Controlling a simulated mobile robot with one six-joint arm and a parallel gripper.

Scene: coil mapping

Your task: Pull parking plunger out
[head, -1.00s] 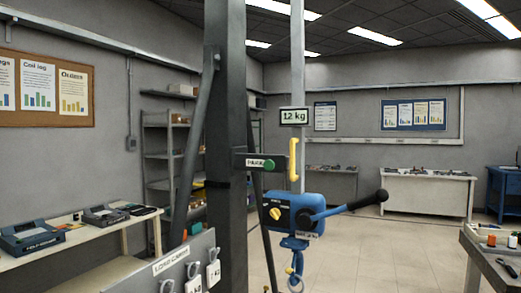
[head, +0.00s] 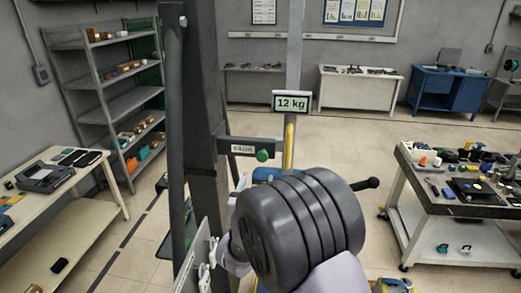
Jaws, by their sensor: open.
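The parking plunger is a round green knob (head: 262,155) at the right end of a dark bracket labelled PARK (head: 240,147), which juts from the dark upright column (head: 203,120). The knob is in clear view. Just to its right a yellow handle (head: 290,138) stands upright along a pale vertical rail (head: 295,50). The blue hoist body (head: 267,173) below it is mostly hidden behind my arm; its black lever end (head: 367,184) shows to the right. My arm fills the lower middle, below the knob. My gripper cannot be made out.
A display reading 12 kg (head: 292,102) sits on the rail above the knob. A grey-topped workbench (head: 420,190) with tools stands at right. A pale table (head: 75,235) and grey shelves (head: 115,100) stand at left. Open floor lies beyond the column.

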